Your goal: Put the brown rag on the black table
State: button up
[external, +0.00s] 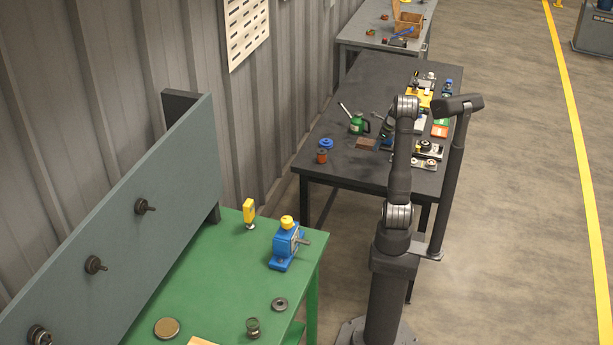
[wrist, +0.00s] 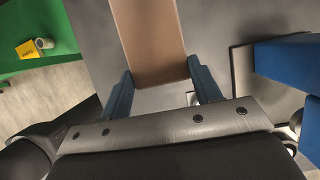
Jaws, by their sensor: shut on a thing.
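The brown rag (external: 366,144) is a flat brown rectangle at the near part of the black table (external: 352,92) in the external view. In the wrist view the rag (wrist: 150,35) extends forward from between the two blue fingers. My gripper (wrist: 160,72) is shut on its near end. In the external view my gripper (external: 385,143) is partly hidden by my arm, low at the table and just right of the rag. I cannot tell whether the rag touches the tabletop or hangs slightly above it.
A green can (external: 358,124), a blue item (external: 326,143) and a rust-coloured jar (external: 321,156) stand left of the rag. Several parts crowd the table's right side. The green bench (external: 225,270) is at the front left. The table's far left is clear.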

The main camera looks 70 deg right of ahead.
aim_at(370, 142)
jog(key=w+f, duration=0.1)
jog(key=w, duration=0.1)
jog(key=w+f, duration=0.1)
jog(key=w, duration=0.1)
jog(key=w+f, duration=0.2)
jog(key=w, duration=0.1)
jog(key=shift+d+f, duration=0.1)
jog(key=shift+d, duration=0.05)
jog(key=shift+f, duration=2)
jog(key=o, duration=1)
jog(key=shift+f, duration=0.15)
jog(key=v, duration=1.2)
